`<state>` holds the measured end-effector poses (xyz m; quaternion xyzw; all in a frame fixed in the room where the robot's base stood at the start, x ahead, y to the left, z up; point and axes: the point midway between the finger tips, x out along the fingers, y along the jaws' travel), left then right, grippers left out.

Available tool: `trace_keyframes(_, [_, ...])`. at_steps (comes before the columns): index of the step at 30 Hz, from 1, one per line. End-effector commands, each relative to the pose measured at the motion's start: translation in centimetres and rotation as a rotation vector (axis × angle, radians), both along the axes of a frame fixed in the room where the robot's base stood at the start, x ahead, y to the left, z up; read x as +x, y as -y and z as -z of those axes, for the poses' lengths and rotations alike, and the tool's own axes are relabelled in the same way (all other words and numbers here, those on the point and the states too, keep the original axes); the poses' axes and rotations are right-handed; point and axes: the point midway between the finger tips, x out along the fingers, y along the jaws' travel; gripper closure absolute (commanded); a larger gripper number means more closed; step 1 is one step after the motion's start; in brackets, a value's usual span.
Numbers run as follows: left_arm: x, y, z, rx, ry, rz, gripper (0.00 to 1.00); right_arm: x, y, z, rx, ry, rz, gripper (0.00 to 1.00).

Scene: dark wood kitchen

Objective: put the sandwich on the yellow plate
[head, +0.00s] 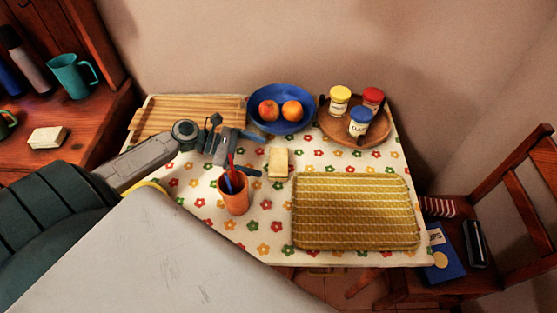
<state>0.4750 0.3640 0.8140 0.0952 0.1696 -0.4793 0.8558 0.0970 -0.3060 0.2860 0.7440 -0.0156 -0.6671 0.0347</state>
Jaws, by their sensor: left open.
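A small pale block that looks like the sandwich (278,162) lies on the flowered tablecloth near the middle of the table. My left gripper (256,154) is just left of it, its two dark fingers spread apart with nothing visible between them. The fingers point towards the sandwich; I cannot tell whether they touch it. The yellow plate (152,186) shows only as a curved yellow rim at the table's left side. The rest of it is hidden behind my own body and arm. My right gripper is not in view.
An orange cup (235,198) with pens stands close below my left gripper. A wooden board (170,112), blue fruit bowl (268,92) and round tray of jars (333,131) line the back. A yellow woven tray (355,215) fills the front right. A chair (515,205) stands right.

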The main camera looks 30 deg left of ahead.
Motion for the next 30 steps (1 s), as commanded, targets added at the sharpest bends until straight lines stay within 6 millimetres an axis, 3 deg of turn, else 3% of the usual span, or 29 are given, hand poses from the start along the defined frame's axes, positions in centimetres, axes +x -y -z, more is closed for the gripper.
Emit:
trace_keyframes(13, [1.7, 2.6, 1.0, -0.004, 0.0, -0.001, 0.0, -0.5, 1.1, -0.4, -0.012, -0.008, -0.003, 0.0])
trace_keyframes(21, [3.4, 5.2, 2.1, -0.004, 0.0, -0.001, 0.0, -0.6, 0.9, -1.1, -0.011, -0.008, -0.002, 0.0])
trace_keyframes(30, [3.9, 5.9, 2.7, 0.002, -0.001, 0.001, 0.0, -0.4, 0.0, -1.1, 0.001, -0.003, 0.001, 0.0])
